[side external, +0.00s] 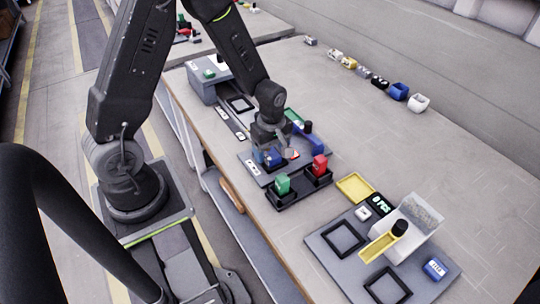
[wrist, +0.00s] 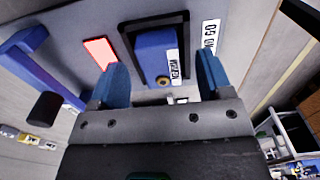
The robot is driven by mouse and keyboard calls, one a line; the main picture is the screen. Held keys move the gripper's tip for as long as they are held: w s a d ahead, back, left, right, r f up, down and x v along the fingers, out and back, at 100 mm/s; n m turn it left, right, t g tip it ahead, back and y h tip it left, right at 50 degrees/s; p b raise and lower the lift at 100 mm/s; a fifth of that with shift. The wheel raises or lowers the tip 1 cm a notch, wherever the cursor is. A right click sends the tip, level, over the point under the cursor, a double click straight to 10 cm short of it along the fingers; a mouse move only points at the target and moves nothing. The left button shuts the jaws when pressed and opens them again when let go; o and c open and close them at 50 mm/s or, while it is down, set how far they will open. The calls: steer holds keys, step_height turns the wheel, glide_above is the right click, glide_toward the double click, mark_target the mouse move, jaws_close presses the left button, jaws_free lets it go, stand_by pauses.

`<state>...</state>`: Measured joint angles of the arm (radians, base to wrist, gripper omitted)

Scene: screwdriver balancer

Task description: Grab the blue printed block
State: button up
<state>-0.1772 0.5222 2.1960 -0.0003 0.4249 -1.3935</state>
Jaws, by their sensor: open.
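In the wrist view, the blue printed block (wrist: 155,45) sits in a black square frame on a grey plate, with a white printed label along its right side. My gripper (wrist: 161,68) is open, with one blue finger to the left of the block and one to the right. Gaps show between the fingers and the block, so it is not gripped. In the side view, my gripper (side external: 273,149) is low over the grey plate (side external: 252,168). Blue shows beneath it there, but I cannot tell block from fingers.
A red square (wrist: 100,53) and a blue bracket (wrist: 22,48) with a black knob (wrist: 45,108) lie left of the block.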

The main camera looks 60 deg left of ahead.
steer(key=shift+f, duration=0.8)
steer(key=shift+c, duration=0.2)
steer(key=c, duration=1)
steer(key=shift+r, duration=0.15)
